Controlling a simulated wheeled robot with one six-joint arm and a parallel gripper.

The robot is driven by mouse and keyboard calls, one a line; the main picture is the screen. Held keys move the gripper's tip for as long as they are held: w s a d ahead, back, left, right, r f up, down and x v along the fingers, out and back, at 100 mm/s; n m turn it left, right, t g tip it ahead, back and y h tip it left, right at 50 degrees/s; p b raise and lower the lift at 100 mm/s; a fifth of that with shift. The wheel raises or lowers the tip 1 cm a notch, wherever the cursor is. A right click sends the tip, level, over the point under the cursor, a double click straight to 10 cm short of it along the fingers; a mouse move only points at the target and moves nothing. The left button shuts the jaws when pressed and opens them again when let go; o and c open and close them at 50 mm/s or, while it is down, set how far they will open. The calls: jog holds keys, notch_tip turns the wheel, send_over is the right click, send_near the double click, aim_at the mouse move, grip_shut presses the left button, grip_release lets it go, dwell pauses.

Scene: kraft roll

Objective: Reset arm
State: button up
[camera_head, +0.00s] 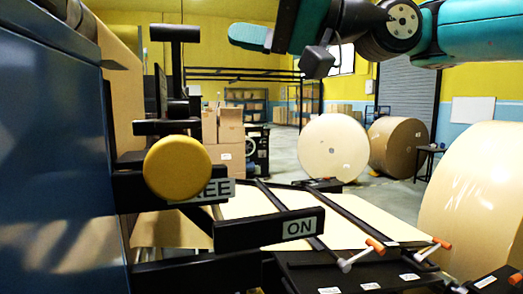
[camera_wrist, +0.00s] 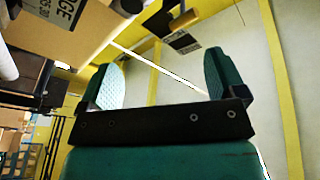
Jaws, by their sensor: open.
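My arm (camera_head: 440,30) reaches in from the top right of the head view, in teal and black links. My gripper (camera_head: 248,38) is at its left end, high above the machine and to the upper right of the yellow knob. In the wrist view, my gripper (camera_wrist: 160,80) shows two teal fingers spread wide apart on a black crossbar. Nothing is between them, only a pale surface and yellow bars behind. In the head view, only part of the gripper shows, at the top edge.
A round yellow knob (camera_head: 178,168) partly covers a "REE" label. A black lever marked "ON" (camera_head: 270,230) is below it. A dark blue panel (camera_head: 50,160) fills the left. Large paper rolls (camera_head: 333,148) stand on the open floor behind, one close at right (camera_head: 475,195).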

jog(key=s+d+f+m+t+h, duration=0.25)
jog(key=f+h, duration=0.25)
jog(key=f, duration=0.6)
jog(key=s+d+f+m+t+h, duration=0.1)
jog(key=d+f+h, duration=0.25)
jog(key=f, duration=0.85)
jog(key=s+d+f+g+h, duration=0.1)
jog(key=s+d+f+h, duration=0.2)
jog(key=s+d+f, duration=0.2)
jog(key=s+d+f+g+h, duration=0.2)
jog(key=s+d+f+h, duration=0.2)
jog(key=f, duration=0.6)
jog(key=s+d, duration=0.2)
jog(key=shift+s+m, duration=0.35)
jog(key=shift+s, duration=0.05)
